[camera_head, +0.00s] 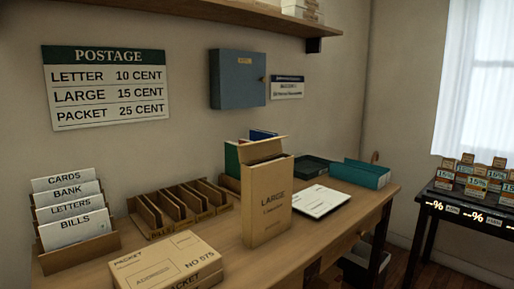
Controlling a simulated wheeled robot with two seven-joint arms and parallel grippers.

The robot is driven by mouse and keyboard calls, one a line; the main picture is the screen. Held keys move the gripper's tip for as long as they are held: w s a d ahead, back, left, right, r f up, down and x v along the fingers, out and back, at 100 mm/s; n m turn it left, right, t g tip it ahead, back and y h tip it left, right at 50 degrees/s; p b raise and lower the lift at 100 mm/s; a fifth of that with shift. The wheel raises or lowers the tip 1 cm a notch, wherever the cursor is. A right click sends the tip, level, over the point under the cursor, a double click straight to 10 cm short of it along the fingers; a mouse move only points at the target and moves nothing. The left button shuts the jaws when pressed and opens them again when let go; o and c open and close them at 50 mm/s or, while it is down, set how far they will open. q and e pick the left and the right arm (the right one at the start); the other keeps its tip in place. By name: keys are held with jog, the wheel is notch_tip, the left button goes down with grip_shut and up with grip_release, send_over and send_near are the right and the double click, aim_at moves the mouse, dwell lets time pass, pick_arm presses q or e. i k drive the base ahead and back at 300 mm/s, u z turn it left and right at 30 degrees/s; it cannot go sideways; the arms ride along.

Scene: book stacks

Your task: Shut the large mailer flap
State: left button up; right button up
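The large mailer (266,205) is a brown upright cardboard box marked "LARGE", standing on the wooden desk (335,232) near the middle of the view. Its flap (264,149) is at the top and is raised, not lying flat over the opening. Neither of my grippers shows in the head view.
A flat packet (168,262) lies at the front left. A slotted wooden sorter (178,207) and a card rack (75,220) stand to the left. Green and blue folders stand behind the mailer. A white tablet-like board (321,201) and a teal tray (360,174) lie to the right.

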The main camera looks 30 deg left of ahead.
aim_at(250, 152)
jog(key=z, duration=0.8)
jog(key=i, duration=0.75)
jog(key=u, duration=1.65)
